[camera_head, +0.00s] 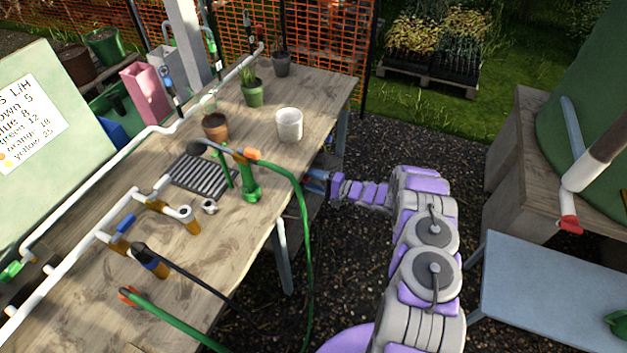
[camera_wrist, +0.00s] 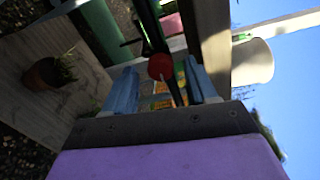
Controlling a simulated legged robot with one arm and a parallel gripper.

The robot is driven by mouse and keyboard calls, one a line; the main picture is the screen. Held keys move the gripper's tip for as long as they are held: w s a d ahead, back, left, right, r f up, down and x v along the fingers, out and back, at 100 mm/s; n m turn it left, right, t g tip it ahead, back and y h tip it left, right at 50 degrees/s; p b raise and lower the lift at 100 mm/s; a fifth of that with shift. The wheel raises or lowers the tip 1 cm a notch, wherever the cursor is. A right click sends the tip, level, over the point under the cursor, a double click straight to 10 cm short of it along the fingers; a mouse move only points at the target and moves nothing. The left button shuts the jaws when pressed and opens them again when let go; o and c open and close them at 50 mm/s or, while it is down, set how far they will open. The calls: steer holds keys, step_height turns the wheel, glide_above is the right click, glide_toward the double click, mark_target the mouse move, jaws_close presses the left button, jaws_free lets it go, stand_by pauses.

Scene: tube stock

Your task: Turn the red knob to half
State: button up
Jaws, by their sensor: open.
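The red knob (camera_wrist: 160,67) is round and sits on a dark pipe in the wrist view. A thin pale line seems to cross its face, but its exact setting is hard to read. My gripper (camera_wrist: 161,72) has two blue fingers, spread apart, one on each side of the knob in the picture. Gaps show between the knob and both fingers; how deep it lies between them I cannot tell. In the head view my gripper (camera_head: 317,182) is at the right edge of the wooden table (camera_head: 330,95), partly hidden, and I cannot make out the knob there.
The table holds a white pot (camera_head: 289,125), potted plants (camera_head: 252,93), a black grate (camera_head: 197,176), white pipes and a green hose (camera_head: 305,215). A blue-grey table (camera_head: 550,295) stands at right, near a red-ended pipe (camera_head: 570,224). Gravel lies between the tables.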

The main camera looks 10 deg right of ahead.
steer(key=f+p+v, duration=0.1)
steer(key=p+v, duration=0.2)
steer(key=v, duration=1.4)
steer(key=shift+d+r, duration=0.25)
steer(key=shift+r, duration=0.15)
steer(key=shift+s, duration=0.1)
steer(key=w+a+n, duration=0.3)
steer(key=a+n, duration=0.1)
steer(key=n, duration=0.2)
steer(key=w+a+n+b, duration=0.1)
steer(key=w+a+n, duration=0.2)
steer(key=a+n, duration=0.2)
steer(key=w+a+n+t, duration=0.1)
steer(key=w+a+n, duration=0.2)
steer(key=n, duration=0.6)
steer(key=shift+w+a+f, duration=0.15)
steer(key=shift+a+f, duration=0.05)
steer(key=shift+a, duration=0.35)
steer(key=shift+w+a+f, duration=0.15)
steer(key=shift+a+f, duration=0.05)
steer(key=shift+a, duration=0.3)
steer(key=shift+c, duration=0.5)
jaws_close()
